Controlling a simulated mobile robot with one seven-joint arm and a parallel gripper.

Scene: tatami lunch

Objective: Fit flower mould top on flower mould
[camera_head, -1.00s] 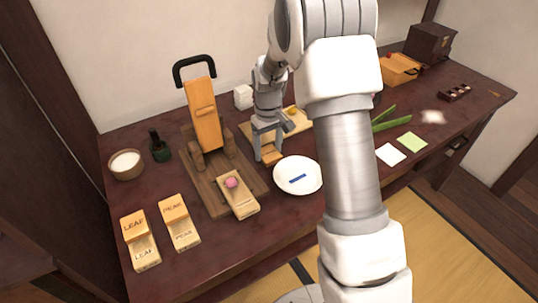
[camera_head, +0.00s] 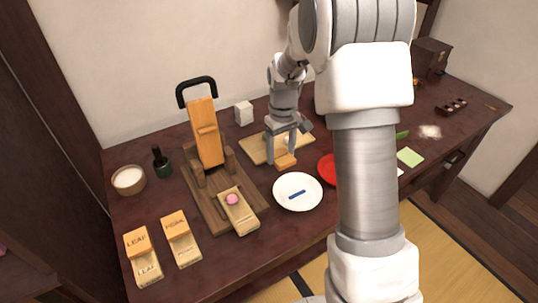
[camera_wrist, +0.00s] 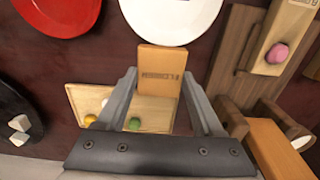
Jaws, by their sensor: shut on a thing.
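The flower mould top is an orange-tan wooden block with dark lettering (camera_wrist: 160,68). My gripper (camera_wrist: 160,84) is shut on it. In the head view the flower mould top (camera_head: 286,161) hangs at the tips of my gripper (camera_head: 284,154), just behind the white plate. The flower mould (camera_head: 240,216) is a pale wooden block with a pink ball on it, lying on the dark wooden press base, left of the gripper. In the wrist view the flower mould (camera_wrist: 278,32) is at upper right, apart from the held top.
The wooden press (camera_head: 206,135) with a black handle stands left of my gripper. A white plate (camera_head: 290,204) with a blue strip and a red plate (camera_head: 327,168) are nearby. A wooden board (camera_head: 254,149) lies behind. LEAF (camera_head: 138,243) and PEAK (camera_head: 176,224) blocks lie front left.

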